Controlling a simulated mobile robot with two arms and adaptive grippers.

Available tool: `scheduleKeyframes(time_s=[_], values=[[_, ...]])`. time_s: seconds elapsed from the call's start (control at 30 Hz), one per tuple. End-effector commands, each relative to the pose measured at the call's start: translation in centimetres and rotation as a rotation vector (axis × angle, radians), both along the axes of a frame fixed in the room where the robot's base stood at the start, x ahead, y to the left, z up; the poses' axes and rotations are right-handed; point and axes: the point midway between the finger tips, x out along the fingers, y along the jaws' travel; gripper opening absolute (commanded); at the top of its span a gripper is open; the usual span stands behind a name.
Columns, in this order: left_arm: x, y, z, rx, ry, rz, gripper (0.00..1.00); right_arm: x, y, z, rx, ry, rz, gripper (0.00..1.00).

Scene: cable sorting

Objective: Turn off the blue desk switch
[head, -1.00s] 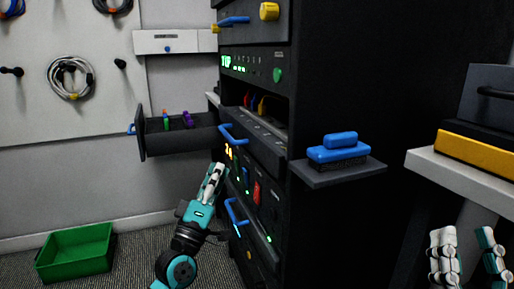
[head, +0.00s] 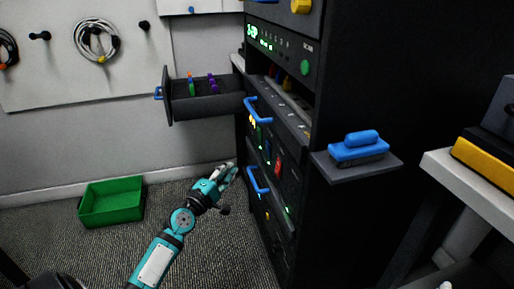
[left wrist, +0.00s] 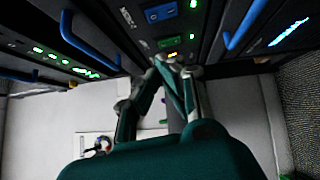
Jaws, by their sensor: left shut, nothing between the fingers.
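A blue rocker switch (left wrist: 160,12) sits on the dark rack panel at the top of the left wrist view, with green lights near it and an orange light below. In the head view, a small blue patch (head: 267,150) on the rack front may be this switch. My left gripper (head: 231,171) is shut and empty, just left of the rack beside the lower blue handle. In the left wrist view its fingertips (left wrist: 173,62) meet below the switch, and I see no clear contact. Only a pale tip of my right gripper (head: 445,286) shows at the bottom edge.
Blue handles (head: 258,181) stick out from the rack (head: 355,235). An open drawer (head: 205,105) juts left. A blue-topped block (head: 358,150) rests on a side shelf. A green bin (head: 112,202) stands on the floor.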

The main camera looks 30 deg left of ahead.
Motion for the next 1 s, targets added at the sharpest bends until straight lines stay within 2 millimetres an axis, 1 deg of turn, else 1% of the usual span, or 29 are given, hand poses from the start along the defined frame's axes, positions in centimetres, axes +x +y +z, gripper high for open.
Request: scheduleKeyframes(time_s=[0.17,0.23,0.37,0.53,0.57,0.6,0.7,0.8,1.0], values=[[2.2,0.2,0.4,-0.001,-0.004,0.001,0.00,0.0,0.0,0.0,-0.001,0.003,0.000,0.40],[3.7,0.3,0.5,-0.002,-0.005,0.001,0.00,0.0,0.0,0.0,0.002,-0.007,0.000,0.40],[6.5,0.5,0.7,-0.002,-0.005,0.000,0.00,-0.1,0.2,1.3,0.021,-0.081,0.005,0.40],[10.0,0.8,0.9,0.001,-0.004,0.000,0.00,-0.8,0.4,3.8,0.062,-0.231,0.014,0.40],[10.4,0.4,1.1,-0.001,-0.003,-0.001,0.00,-0.7,0.4,3.9,0.059,-0.220,0.013,0.40],[10.8,-0.1,1.3,-0.003,-0.002,-0.002,0.00,-0.6,0.3,3.5,0.050,-0.188,0.011,0.40],[11.8,-1.0,1.4,-0.002,-0.002,-0.001,0.00,-0.4,0.3,2.7,0.039,-0.145,0.009,0.40],[12.4,-1.5,1.4,0.000,-0.001,-0.001,0.00,-0.3,0.2,2.3,0.033,-0.125,0.007,0.40],[12.8,-1.8,1.4,0.001,-0.001,-0.001,0.00,-0.2,0.2,2.0,0.029,-0.110,0.006,0.40]])
